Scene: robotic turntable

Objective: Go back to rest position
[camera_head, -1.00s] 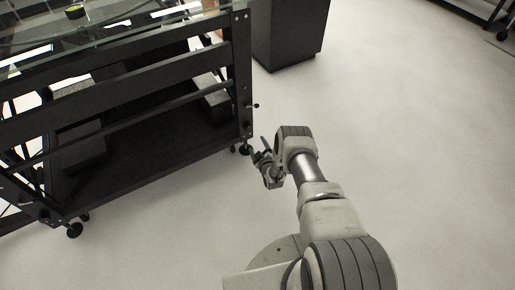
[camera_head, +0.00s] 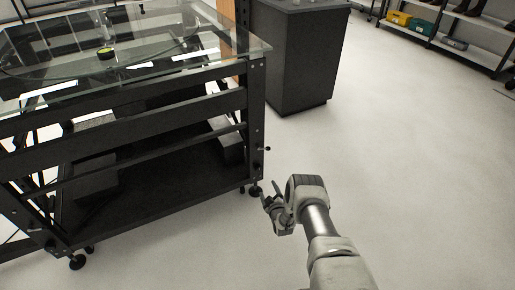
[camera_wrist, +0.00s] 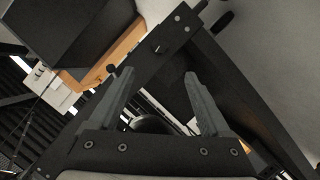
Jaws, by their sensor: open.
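My gripper (camera_head: 271,197) is low beside the right end of the black-framed turntable table (camera_head: 180,113), near its right front corner. In the wrist view my gripper (camera_wrist: 158,85) shows two grey fingers spread apart with nothing between them. Behind the fingers, the table's dark frame (camera_wrist: 160,52) fills much of the wrist view. My arm comes up from the bottom of the head view, right of the table.
A glass top (camera_head: 160,68) with a small yellow-and-black object (camera_head: 106,53) covers the table. A dark cabinet (camera_head: 296,62) stands behind it. Shelves with a yellow box (camera_head: 399,18) are at the back right. The floor (camera_head: 430,180) right of my arm is clear.

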